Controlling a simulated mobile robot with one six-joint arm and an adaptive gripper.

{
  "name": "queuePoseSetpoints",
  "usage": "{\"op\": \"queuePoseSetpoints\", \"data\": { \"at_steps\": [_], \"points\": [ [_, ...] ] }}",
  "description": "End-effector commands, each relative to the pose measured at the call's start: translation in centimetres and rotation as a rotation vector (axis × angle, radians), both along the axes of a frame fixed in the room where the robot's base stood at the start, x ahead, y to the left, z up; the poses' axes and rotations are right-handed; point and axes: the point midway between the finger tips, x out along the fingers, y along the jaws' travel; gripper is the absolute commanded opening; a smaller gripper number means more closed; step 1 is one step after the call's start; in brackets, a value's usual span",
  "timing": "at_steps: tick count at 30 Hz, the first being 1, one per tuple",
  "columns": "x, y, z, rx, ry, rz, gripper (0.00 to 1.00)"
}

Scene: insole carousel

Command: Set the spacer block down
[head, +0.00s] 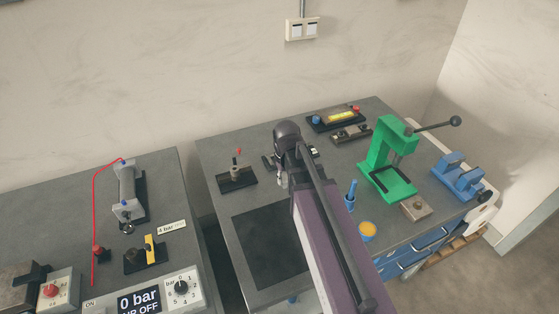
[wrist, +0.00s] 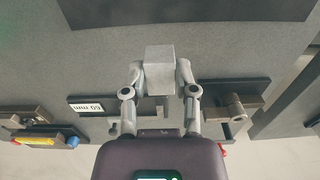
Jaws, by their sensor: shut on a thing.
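The spacer block is a plain grey block (wrist: 160,70) in the middle of the wrist view, between my fingertips. My gripper (wrist: 160,82) is shut on it, with one finger against each side. Grey bench top shows around the block; I cannot tell whether its underside touches anything. In the head view my gripper (head: 283,181) is over the right-hand bench (head: 218,205), behind the dark mat. My own arm covers much of it there, and the block cannot be made out clearly.
The dark mat (head: 268,245) is clear. A small fixture with a red top (head: 237,175) stands left of my gripper. A labelled holder (wrist: 88,107) is close by in the wrist view. A green press (head: 384,165), blue vise (head: 460,180) and yellow-topped cup (head: 367,231) stand right.

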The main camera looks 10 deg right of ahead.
Motion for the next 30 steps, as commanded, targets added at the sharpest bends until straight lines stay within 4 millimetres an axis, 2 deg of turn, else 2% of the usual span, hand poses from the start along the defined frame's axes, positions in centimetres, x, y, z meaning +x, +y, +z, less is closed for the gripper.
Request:
{"op": "queuePoseSetpoints", "data": {
  "at_steps": [8, 24, 30],
  "points": [
    [3.4, -0.2, -0.3, 0.0, 0.0, 0.0, 0.0],
    [13.1, -0.9, -1.3, 0.0, 0.0, -0.001, 0.0],
    [14.5, -1.1, -1.4, 0.0, 0.0, -0.001, 0.0]
  ]
}}
